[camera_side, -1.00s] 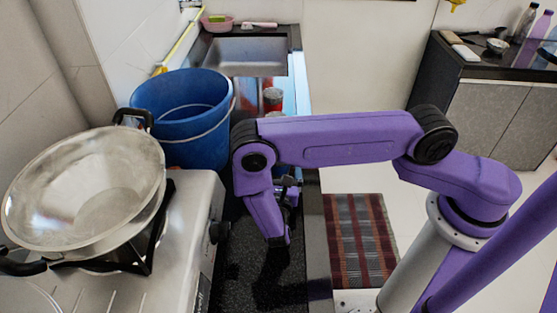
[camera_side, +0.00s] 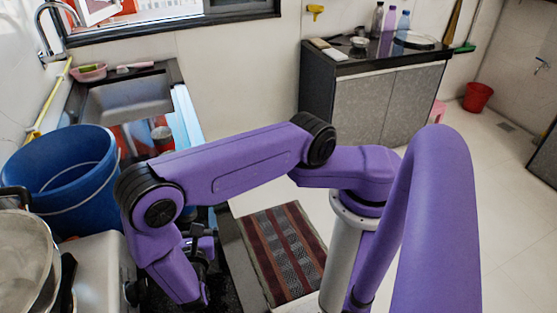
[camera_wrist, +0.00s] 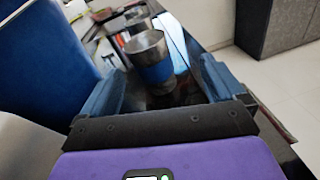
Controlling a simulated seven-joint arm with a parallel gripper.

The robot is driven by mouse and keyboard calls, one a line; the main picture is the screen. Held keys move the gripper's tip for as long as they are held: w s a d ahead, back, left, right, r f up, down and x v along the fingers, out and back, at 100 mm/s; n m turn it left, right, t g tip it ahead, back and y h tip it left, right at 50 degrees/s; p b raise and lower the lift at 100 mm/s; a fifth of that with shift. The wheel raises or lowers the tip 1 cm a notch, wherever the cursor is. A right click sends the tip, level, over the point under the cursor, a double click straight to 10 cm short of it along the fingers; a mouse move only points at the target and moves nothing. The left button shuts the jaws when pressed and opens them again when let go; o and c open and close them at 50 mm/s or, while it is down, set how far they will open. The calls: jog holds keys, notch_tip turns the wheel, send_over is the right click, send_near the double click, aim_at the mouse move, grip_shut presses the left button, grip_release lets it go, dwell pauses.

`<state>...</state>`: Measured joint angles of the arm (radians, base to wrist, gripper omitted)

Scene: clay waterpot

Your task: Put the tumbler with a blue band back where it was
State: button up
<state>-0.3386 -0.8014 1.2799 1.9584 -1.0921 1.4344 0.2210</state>
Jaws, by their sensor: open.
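A steel tumbler with a blue band (camera_wrist: 152,68) stands upright on the dark counter in the wrist view. It shows between the two fingers of my gripper (camera_wrist: 160,76), which are open and spread to its left and right. I cannot tell whether either finger touches it. A second steel vessel (camera_wrist: 138,24) stands behind it. In the side view my gripper (camera_side: 205,278) is low over the dark counter, partly hidden by my arm. A metal tumbler (camera_side: 162,138) shows near the sink in that view, but I cannot tell which one it is.
A large blue bucket (camera_side: 62,178) stands left of my arm and fills the left of the wrist view. A steel wok (camera_side: 25,262) is at the lower left. The sink (camera_side: 125,97) lies behind. A striped mat (camera_side: 280,250) lies on the floor to the right.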

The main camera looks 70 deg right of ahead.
jog(key=s+d+r+m+g+y, duration=0.4)
jog(key=s+r+y, duration=0.3)
jog(key=s+r, duration=0.2)
jog(key=s+d+r+m+g+y, duration=0.5)
jog(key=s+r, duration=0.4)
jog(key=s, duration=0.2)
jog(key=shift+s+d+m+g+y, duration=0.15)
jog(key=shift+d+m+g+y, duration=0.25)
jog(key=shift+m+y, duration=0.7)
jog(key=shift+a+r, duration=0.1)
